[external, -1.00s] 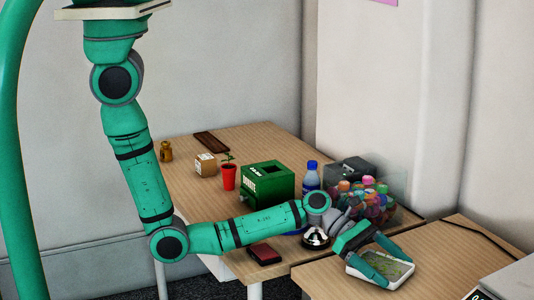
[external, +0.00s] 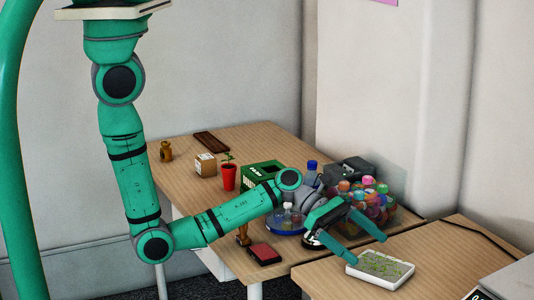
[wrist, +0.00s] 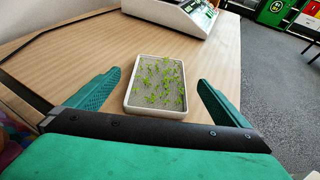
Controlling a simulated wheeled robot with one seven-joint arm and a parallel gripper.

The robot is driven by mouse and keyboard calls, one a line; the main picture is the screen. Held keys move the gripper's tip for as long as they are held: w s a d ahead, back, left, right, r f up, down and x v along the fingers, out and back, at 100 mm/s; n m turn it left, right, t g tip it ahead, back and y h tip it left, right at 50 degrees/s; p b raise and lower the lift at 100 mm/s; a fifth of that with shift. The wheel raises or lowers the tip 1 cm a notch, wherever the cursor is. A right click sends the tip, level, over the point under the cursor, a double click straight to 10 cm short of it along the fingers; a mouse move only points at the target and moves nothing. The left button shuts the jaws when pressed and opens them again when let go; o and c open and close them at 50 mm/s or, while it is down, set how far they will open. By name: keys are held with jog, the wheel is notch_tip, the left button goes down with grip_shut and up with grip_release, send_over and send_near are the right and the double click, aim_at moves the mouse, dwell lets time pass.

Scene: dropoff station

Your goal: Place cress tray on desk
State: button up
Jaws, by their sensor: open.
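The cress tray (external: 380,269) is a white rectangular tray with green sprouts on a grey bed. It lies flat on the right-hand wooden desk (external: 440,262), near that desk's left end. It also shows in the wrist view (wrist: 157,84), ahead of and between the fingers. My gripper (external: 366,249) is open and empty, its fingers above and to the left of the tray in the external view. The tray stands apart from both fingers.
A clear bin of colourful caps (external: 368,205), a bottle (external: 312,168), a green box (external: 262,176) and a red-topped pad (external: 264,253) stand on the left table. A pale device (wrist: 180,12) sits beyond the tray. Bare desk surrounds the tray.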

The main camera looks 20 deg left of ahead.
jog(key=shift+v, duration=1.25)
